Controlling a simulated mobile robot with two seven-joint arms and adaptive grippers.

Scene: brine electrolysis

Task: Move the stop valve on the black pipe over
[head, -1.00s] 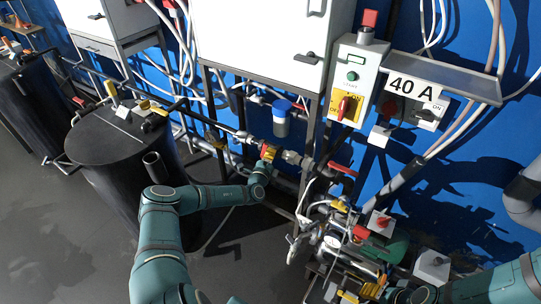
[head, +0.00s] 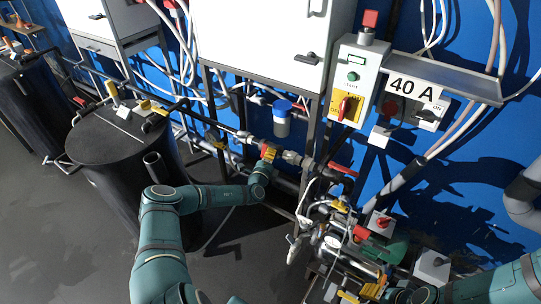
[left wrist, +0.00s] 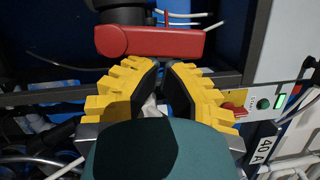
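The stop valve's red handle (left wrist: 150,42) lies crosswise under a black fitting in the left wrist view, just beyond my left fingertips. In the head view my left gripper (head: 268,152) is at the pipe run right of the black tank, and hides most of the valve there. In the left wrist view its yellow fingers (left wrist: 163,70) with dark pads have a narrow gap between them, and I see nothing gripped. The handle and fingertips look apart. My right arm enters at the lower right of the head view; its gripper is not clear among the fittings.
A large black tank (head: 110,142) stands left of my left forearm. A blue-capped jar (head: 282,118) is behind the gripper. A control box (head: 352,82) and 40 A sign (head: 413,90) hang above. Crowded pipes and valves fill the lower right. The floor at left is clear.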

